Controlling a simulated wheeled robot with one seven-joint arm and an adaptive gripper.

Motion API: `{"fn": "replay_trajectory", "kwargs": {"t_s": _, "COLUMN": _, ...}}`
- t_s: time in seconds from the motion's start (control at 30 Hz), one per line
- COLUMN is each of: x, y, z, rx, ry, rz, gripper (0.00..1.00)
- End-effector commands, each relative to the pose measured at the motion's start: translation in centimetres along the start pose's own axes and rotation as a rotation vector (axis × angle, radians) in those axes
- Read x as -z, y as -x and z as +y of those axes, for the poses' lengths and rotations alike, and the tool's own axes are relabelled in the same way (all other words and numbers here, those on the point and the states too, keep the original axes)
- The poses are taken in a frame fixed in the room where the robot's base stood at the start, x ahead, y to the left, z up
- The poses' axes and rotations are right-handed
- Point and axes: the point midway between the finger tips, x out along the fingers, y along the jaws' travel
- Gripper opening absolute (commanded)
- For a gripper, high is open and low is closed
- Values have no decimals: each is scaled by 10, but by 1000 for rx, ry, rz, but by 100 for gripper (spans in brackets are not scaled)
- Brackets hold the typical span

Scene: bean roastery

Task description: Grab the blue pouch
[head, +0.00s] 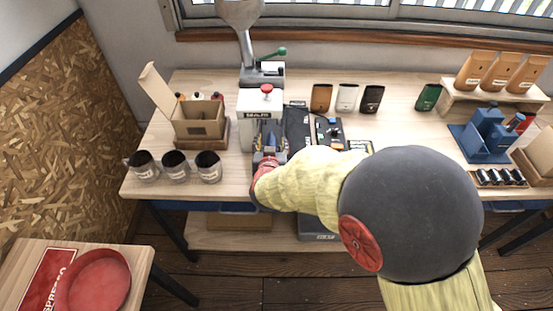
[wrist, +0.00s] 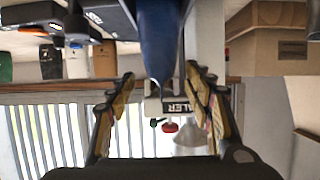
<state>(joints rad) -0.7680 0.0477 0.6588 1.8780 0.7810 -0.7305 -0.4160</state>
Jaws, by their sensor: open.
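The blue pouch (wrist: 162,42) hangs into the wrist view from the top, tapering to a point between the two fingers of my gripper (wrist: 160,76). The fingers are spread, with a gap visible on both sides of the pouch. In the head view my gripper (head: 270,157) is over the front of the bench, just in front of the white sealer (head: 262,103) with a red knob. The blue pouch (head: 269,133) shows there as a small dark blue patch at the jaws. My arm hides part of the bench behind it.
A black device (head: 297,128) is close on the right. Brown, white, black and green pouches (head: 428,97) stand further back. A red plate (head: 93,280) lies on the near-left table.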

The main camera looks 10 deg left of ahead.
Motion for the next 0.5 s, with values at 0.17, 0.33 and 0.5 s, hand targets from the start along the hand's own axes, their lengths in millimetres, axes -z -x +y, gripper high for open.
{"fn": "replay_trajectory", "kwargs": {"t_s": 0.17, "x": -2, "y": -22, "z": 0, "rx": -1, "ry": -2, "rz": -1, "gripper": 51}}
{"fn": "replay_trajectory", "kwargs": {"t_s": 0.33, "x": -1, "y": -46, "z": -1, "rx": 0, "ry": -2, "rz": -1, "gripper": 51}}
{"fn": "replay_trajectory", "kwargs": {"t_s": 0.5, "x": 1, "y": -55, "z": -1, "rx": 1, "ry": -1, "rz": 0, "gripper": 51}}
